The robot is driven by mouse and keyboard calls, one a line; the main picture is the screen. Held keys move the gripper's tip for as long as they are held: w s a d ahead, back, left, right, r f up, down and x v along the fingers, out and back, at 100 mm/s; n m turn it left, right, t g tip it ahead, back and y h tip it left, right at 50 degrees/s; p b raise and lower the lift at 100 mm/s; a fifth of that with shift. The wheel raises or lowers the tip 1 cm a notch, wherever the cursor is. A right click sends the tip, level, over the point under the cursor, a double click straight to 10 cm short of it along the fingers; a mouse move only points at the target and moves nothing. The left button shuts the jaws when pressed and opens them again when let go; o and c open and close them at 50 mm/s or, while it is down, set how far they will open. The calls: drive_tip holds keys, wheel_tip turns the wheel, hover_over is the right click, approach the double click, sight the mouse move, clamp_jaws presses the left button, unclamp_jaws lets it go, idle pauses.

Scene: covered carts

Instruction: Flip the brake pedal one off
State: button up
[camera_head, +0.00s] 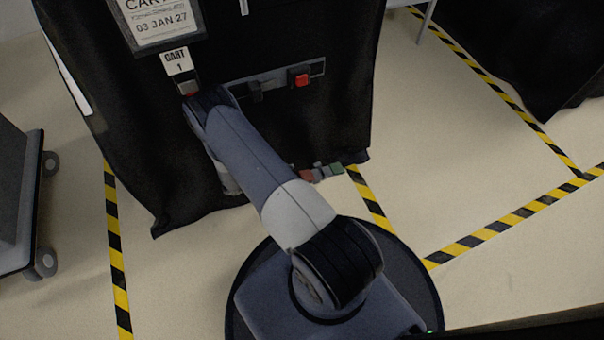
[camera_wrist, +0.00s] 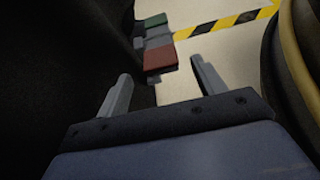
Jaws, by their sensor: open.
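The brake pedal sits low at the foot of the black-covered cart (camera_head: 320,110) labelled CART 1. It shows a red pad (camera_head: 307,175) and a green pad (camera_head: 336,168) with grey parts between them. In the wrist view the red pad (camera_wrist: 160,58) is nearer and the green pad (camera_wrist: 155,20) farther away. My gripper (camera_wrist: 160,72) is open and empty, its two fingers spread to either side of the red pad in that view. I cannot tell whether it touches the pad. In the head view my arm hides the gripper.
A panel on the cart carries a red button (camera_head: 300,77) and a dark switch (camera_head: 256,90). Black cloth hangs close on the left of the wrist view. Yellow-black tape (camera_head: 500,225) marks the pale floor, clear at right. A grey trolley (camera_head: 20,200) stands at left.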

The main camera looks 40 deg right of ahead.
sight(307, 175)
drive_tip(key=p+v, duration=0.1)
drive_tip(key=v, duration=0.4)
drive_tip(key=b+x, duration=0.3)
drive_tip(key=x, duration=0.8)
drive_tip(key=shift+s+d+f, duration=0.1)
drive_tip(key=shift+f, duration=0.1)
drive_tip(key=shift+a+f+h+b, duration=0.2)
drive_tip(key=shift+a+h+b, duration=0.1)
drive_tip(key=shift+b, duration=0.2)
drive_tip(key=shift+h, duration=0.5)
drive_tip(key=shift+b, duration=0.3)
